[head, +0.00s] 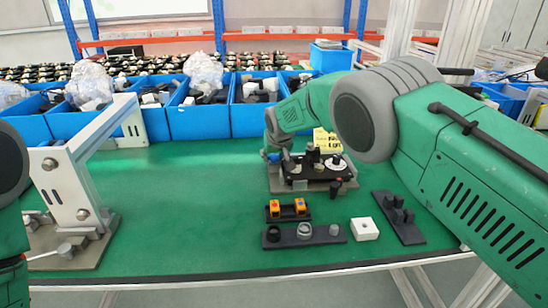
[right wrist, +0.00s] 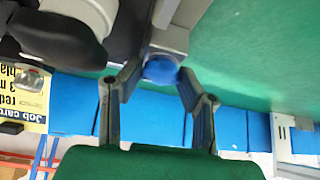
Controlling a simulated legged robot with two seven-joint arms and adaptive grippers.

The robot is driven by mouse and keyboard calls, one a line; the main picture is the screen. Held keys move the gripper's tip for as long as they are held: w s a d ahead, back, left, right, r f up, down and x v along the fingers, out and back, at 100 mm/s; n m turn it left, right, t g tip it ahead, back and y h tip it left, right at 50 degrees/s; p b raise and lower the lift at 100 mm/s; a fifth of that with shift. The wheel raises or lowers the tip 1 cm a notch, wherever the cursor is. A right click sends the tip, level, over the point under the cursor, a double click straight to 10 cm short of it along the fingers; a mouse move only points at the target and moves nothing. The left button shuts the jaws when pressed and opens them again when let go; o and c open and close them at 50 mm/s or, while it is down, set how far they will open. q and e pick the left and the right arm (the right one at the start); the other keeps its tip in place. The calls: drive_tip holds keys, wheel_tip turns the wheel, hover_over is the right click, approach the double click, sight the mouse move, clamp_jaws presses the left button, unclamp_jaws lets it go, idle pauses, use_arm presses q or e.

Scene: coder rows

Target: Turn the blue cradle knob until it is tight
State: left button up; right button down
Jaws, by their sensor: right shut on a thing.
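The black cradle (head: 316,170) sits on a grey base plate on the green table in the head view. Its blue knob (head: 273,157) is at its left side, mostly covered by my right gripper (head: 278,147). In the right wrist view the blue knob (right wrist: 160,69) lies between the two dark fingers of my right gripper (right wrist: 159,82), at the end of a grey block. The gripper is shut on the knob. How tight the knob is cannot be told. My left arm shows at the left edge, but its gripper is out of view.
A yellow job card (head: 327,141) stands behind the cradle. In front are a tray with orange parts (head: 287,211), a dark strip with round parts (head: 304,236), a white block (head: 364,229) and a dark holder (head: 398,218). A grey frame (head: 75,180) stands left. Blue bins (head: 197,122) line the back.

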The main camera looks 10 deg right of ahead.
drive_tip(key=shift+s+a+f, duration=0.1)
drive_tip(key=shift+s+f, duration=0.1)
drive_tip(key=shift+f+m+b, duration=0.15)
drive_tip(key=shift+m+b, duration=0.15)
drive_tip(key=shift+b, duration=0.05)
drive_tip(key=m+h+b, duration=0.1)
drive_tip(key=m+b, duration=0.1)
drive_tip(key=b, duration=0.1)
drive_tip(key=shift+a+f+h, duration=0.1)
drive_tip(key=shift+h, duration=0.2)
drive_tip(key=c, duration=1.3)
unclamp_jaws()
drive_tip(key=shift+m, duration=0.4)
drive_tip(key=shift+c, duration=0.2)
drive_tip(key=shift+o, duration=0.4)
drive_tip(key=shift+r, duration=0.4)
drive_tip(key=shift+w+r, duration=0.1)
drive_tip(key=shift+r, duration=0.05)
